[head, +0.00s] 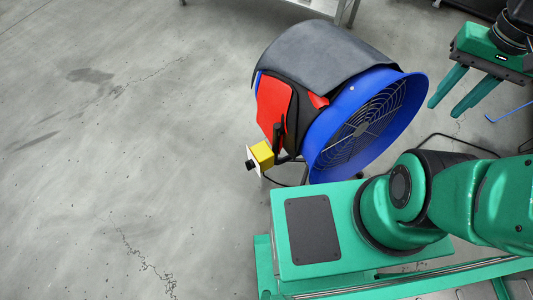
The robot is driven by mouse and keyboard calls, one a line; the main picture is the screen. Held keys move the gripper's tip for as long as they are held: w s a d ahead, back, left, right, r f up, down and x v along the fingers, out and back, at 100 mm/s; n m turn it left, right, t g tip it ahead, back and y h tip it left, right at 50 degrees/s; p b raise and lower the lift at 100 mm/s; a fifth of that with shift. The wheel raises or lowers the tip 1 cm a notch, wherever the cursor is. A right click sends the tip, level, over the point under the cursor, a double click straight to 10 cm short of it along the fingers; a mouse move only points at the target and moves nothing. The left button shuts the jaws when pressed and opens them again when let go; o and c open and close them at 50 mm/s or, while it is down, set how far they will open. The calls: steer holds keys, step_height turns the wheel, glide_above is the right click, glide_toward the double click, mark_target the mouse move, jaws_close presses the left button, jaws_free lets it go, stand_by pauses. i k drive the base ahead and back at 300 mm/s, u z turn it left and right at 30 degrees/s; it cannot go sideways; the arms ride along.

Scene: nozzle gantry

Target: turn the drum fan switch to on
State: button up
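The drum fan (322,145) stands on the floor in the upper middle of the head view, its blue rim and black grille facing right and down. A yellow switch box (263,154) with a pale face plate sits at its lower left, with a black knob (251,165) on the plate. The knob's setting is too small to tell. My gripper (445,111) is at the upper right, to the right of the fan and apart from it. Its two green fingers are spread, with nothing between them. The switch is on the fan's far side from my gripper.
A dark grey sheet (325,58) lies over the fan's top, with a red panel (274,105) below it. A black cable (455,139) runs on the floor at right. A metal stand (340,10) is at the top. The left floor is clear.

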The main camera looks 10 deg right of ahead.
mark_target(250, 164)
steer(key=z, duration=0.45)
steer(key=k, duration=2.25)
steer(key=u, duration=1)
steer(key=i, duration=1.65)
steer(key=z, duration=0.05)
